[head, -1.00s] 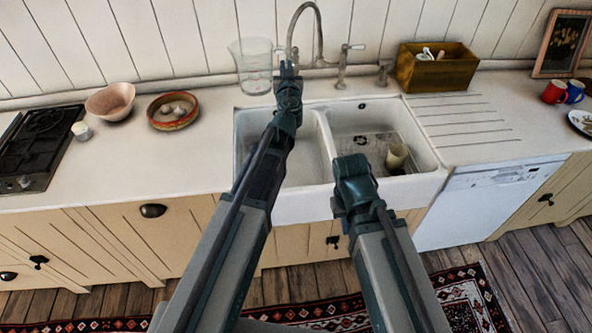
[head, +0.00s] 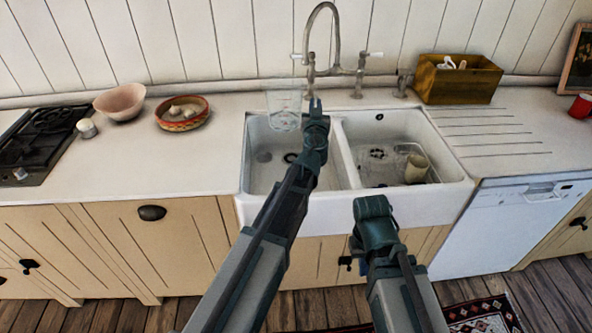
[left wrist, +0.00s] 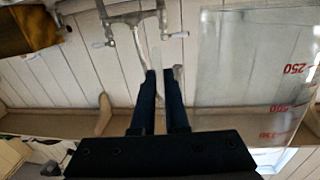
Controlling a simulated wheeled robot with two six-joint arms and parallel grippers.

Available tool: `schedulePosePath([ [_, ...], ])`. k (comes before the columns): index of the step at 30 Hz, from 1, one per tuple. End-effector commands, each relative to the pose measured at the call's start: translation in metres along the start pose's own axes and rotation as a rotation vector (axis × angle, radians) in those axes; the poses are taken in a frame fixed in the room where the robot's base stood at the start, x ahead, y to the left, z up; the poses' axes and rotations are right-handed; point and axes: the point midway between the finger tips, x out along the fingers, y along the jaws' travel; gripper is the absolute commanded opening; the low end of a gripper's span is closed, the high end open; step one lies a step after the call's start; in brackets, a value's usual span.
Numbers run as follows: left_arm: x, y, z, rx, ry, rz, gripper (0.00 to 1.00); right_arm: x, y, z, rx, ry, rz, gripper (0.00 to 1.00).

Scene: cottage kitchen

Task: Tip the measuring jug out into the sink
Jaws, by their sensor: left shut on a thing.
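The clear measuring jug (head: 284,108) hangs over the back of the sink's left basin in the head view and looks about upright. Its clear wall with red markings also shows at the right of the left wrist view (left wrist: 250,72). My left gripper (head: 316,104) is shut on it at its right side, where the handle is hard to make out. I cannot tell what the jug holds. The white sink (head: 300,214) has two basins. My right gripper (head: 374,212) is in front of the sink, its fingertips hidden.
The tap (head: 334,50) rises behind the sink, close to the jug. A beige cup (head: 415,168) is in the right basin. A wooden box (head: 455,84) stands at right. A pink bowl (head: 119,102) and a patterned bowl (head: 182,113) are at left.

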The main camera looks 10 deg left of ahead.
Motion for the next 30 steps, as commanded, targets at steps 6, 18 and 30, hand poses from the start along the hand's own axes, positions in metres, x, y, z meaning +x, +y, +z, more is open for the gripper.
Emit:
schedulePosePath([
  [6,-0.027,0.047,0.046,0.005,-0.010,0.119,0.00,0.044,-0.004,-0.003,0.000,0.000,0.000,0.00],
  [18,-0.092,0.140,0.116,0.009,0.002,0.378,0.00,0.117,-0.011,-0.007,-0.001,0.000,0.000,0.00],
  [30,-0.129,0.180,0.140,0.007,0.026,0.503,0.00,0.146,-0.014,-0.009,-0.001,0.000,0.000,0.00],
])
